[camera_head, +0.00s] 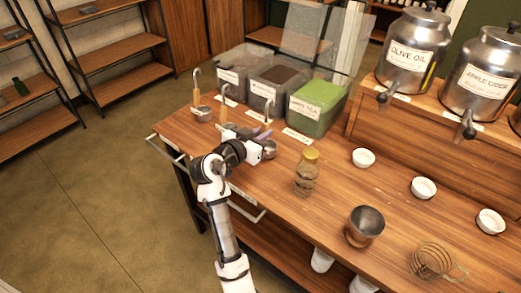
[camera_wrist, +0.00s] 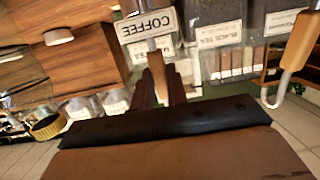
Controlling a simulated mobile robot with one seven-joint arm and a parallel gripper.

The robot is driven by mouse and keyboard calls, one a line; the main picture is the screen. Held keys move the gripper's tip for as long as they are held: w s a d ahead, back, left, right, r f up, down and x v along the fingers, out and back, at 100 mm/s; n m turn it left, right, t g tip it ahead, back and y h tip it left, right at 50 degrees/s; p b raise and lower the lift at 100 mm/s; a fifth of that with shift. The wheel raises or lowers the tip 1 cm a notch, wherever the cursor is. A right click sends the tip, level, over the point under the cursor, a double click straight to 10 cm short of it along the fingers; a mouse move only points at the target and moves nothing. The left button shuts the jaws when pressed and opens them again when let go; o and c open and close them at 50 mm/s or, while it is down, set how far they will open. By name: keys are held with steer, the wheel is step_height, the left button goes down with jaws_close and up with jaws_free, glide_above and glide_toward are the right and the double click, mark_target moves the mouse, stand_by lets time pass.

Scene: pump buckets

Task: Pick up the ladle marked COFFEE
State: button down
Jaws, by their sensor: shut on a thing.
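The ladle marked COFFEE (camera_wrist: 147,25) shows in the wrist view by its white tag and part of its handle. My gripper (camera_wrist: 161,80) is shut on that handle, just beside the tag. In the head view my gripper (camera_head: 247,134) is among the ladles at the table's left end and covers part of them. Another ladle with a wooden handle and metal hook (camera_wrist: 298,48) is at the right of the wrist view. A ladle stands at the far left of the row (camera_head: 198,98). I cannot tell from the head view whether the held ladle is lifted.
Labelled bins, one green (camera_head: 318,105), stand behind the ladles. A yellow-capped jar (camera_head: 307,172) stands to the right, with a metal cup (camera_head: 365,226), a wire whisk (camera_head: 433,260) and small white bowls (camera_head: 363,157) beyond. Metal dispensers (camera_head: 412,50) stand on a raised shelf.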

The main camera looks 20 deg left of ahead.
step_height(320, 180, up, 4)
steer(key=shift+r+p, duration=0.15)
steer(key=shift+p, duration=0.95)
steer(key=shift+a, duration=0.1)
